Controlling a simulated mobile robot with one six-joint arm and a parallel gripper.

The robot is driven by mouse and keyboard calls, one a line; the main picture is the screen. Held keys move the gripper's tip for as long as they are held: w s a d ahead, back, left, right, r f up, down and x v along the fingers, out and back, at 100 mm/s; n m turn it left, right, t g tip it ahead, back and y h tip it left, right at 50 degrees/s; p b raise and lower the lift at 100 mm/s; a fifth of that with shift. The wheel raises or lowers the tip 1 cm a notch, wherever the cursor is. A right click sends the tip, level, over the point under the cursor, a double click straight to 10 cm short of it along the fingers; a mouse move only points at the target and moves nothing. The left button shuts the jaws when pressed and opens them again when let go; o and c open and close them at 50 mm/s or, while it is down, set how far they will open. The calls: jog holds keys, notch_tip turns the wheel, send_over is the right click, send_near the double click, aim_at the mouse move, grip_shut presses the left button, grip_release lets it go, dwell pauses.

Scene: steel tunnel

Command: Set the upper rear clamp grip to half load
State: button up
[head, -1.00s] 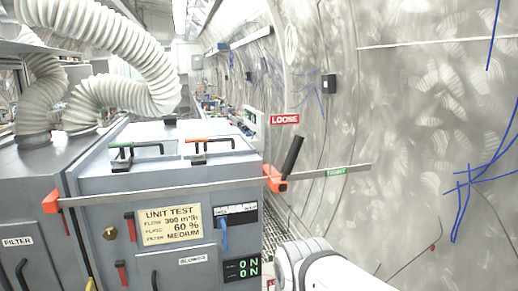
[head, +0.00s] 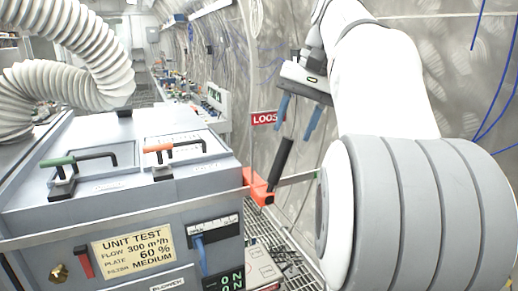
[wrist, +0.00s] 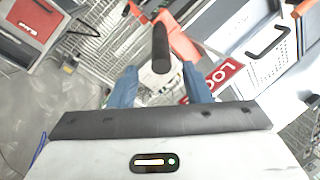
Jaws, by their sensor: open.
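A steel bar clamp (head: 120,221) runs across the front of the grey cabinet. Its orange sliding jaw (head: 258,188) is at the cabinet's right corner. The black clamp grip (head: 281,162) rises from that jaw, tilted up to the right; it also shows in the wrist view (wrist: 161,48). A red LOOSE sign (head: 264,118) is beside the grip's upper end. My gripper (head: 299,114) is open, its blue fingers above and slightly right of the grip in the head view. In the wrist view the grip appears between the fingertips (wrist: 160,86), with no visible contact.
The cabinet top carries a green-handled toggle clamp (head: 62,168) and an orange-handled one (head: 160,158). A UNIT TEST plate (head: 133,250) and a blue lever (head: 200,250) are on its front. A white ribbed hose (head: 85,55) stands left. Metal grating lies beyond the cabinet's right side.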

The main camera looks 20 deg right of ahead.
aim_at(282, 155)
jog(key=x, duration=0.7)
jog(key=shift+a+f, duration=0.15)
jog(key=shift+f, duration=0.05)
jog(key=shift+c, duration=0.4)
grip_shut()
